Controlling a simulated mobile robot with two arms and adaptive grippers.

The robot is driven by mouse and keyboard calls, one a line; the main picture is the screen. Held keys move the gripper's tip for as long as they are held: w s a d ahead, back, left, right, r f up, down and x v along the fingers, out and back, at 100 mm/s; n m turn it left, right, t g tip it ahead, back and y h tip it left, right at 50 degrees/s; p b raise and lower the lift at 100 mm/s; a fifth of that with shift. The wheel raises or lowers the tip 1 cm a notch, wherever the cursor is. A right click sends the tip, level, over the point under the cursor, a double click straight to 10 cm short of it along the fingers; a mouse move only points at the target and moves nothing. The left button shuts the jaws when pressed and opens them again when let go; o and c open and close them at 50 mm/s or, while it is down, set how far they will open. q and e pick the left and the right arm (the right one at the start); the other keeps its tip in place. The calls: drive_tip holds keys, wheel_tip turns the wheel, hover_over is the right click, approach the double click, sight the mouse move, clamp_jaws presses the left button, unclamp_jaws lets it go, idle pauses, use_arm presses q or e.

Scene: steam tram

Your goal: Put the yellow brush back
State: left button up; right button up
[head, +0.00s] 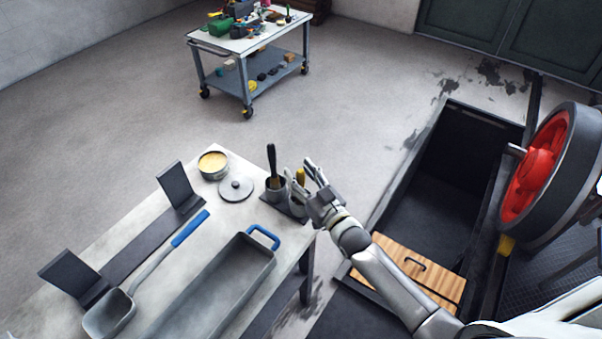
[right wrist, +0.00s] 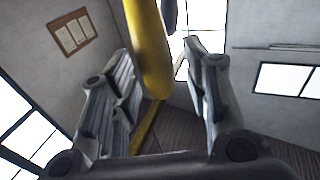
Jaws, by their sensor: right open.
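My right gripper (head: 308,176) is at this cup and partly covers the cup and the brush. In the right wrist view the yellow handle (right wrist: 150,55) reaches between the two open fingers of the gripper (right wrist: 158,62). I cannot tell whether they touch it. A dark-handled brush (head: 272,160) stands in the left metal cup (head: 276,190). The brush's lower end is hidden. My left gripper is not in view.
On the table (head: 140,205) are a round tin (head: 213,166), a lid (head: 236,188), a blue-handled shovel (head: 160,262) and a long metal tray (head: 205,290). An open pit (head: 440,180) and a red wheel (head: 540,165) are to the right. A cart (head: 245,45) stands behind.

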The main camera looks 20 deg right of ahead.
drive_tip(key=shift+r, duration=0.2)
drive_tip(key=b+v, duration=0.2)
drive_tip(key=v, duration=1)
drive_tip(key=shift+f, duration=0.15)
